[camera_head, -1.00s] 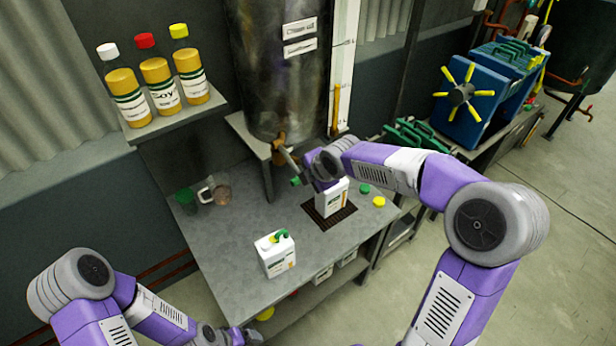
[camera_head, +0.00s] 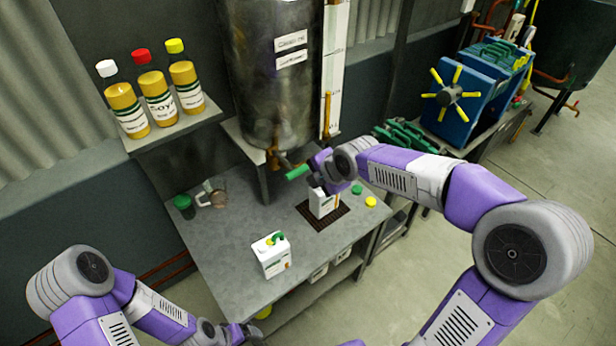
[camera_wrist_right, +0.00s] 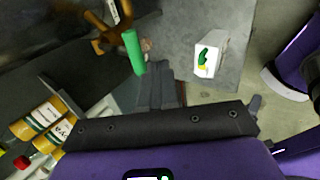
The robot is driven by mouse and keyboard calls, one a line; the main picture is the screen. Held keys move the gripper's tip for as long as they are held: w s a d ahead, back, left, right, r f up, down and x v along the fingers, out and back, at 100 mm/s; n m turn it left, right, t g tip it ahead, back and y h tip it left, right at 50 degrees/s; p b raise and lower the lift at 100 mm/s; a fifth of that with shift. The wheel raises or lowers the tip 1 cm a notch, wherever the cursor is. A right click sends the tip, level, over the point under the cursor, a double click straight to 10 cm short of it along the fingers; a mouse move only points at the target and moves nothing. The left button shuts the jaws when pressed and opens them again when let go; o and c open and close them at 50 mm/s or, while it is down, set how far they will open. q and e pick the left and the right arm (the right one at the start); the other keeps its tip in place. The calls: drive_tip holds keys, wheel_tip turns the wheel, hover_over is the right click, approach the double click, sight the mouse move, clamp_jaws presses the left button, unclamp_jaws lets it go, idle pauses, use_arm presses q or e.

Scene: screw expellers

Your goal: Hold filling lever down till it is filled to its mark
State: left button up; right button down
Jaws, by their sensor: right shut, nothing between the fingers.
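A filling lever with a green handle (camera_head: 298,172) sits at the tap (camera_head: 280,155) under a dark metal tank (camera_head: 275,75). A white container (camera_head: 323,204) stands upright on a dark grate (camera_head: 338,216) below it, partly covered by my right arm; its fill level cannot be seen. My right gripper (camera_head: 314,174) is shut and empty, close beside the green handle. The wrist view shows the closed fingers (camera_wrist_right: 160,88) just beside the handle (camera_wrist_right: 134,52); contact cannot be judged. My left gripper (camera_head: 240,334) is low at the table's front edge, its fingers unclear.
Green (camera_head: 357,189) and yellow caps (camera_head: 371,202) lie right of the grate. Cups (camera_head: 211,195) stand at the left. Three oil bottles (camera_head: 155,95) stand on a shelf.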

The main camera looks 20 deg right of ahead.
drive_tip(key=v, duration=0.5)
drive_tip(key=shift+s+f+p, duration=0.1)
drive_tip(key=shift+p, duration=0.2)
drive_tip(key=s+a+f+m+g+y+b, duration=0.15)
drive_tip(key=f+m, duration=0.25)
drive_tip(key=f, duration=0.4)
drive_tip(key=s+a+f+m+g, duration=0.1)
drive_tip(key=a+f+m, duration=0.25)
drive_tip(key=f, duration=0.45)
drive_tip(key=s+a+f+m+g+y, duration=0.1)
drive_tip(key=f+m, duration=0.3)
drive_tip(key=f, duration=0.4)
drive_tip(key=s+a+f+m+g+b, duration=0.1)
drive_tip(key=s+a+f+m, duration=0.3)
drive_tip(key=s+f+m, duration=0.9)
wheel_tip(320, 180, down, 4)
drive_tip(key=s+g, duration=0.1)
drive_tip(key=s, duration=0.1)
drive_tip(key=shift+s+f, duration=0.2)
drive_tip(key=shift+s, duration=0.1)
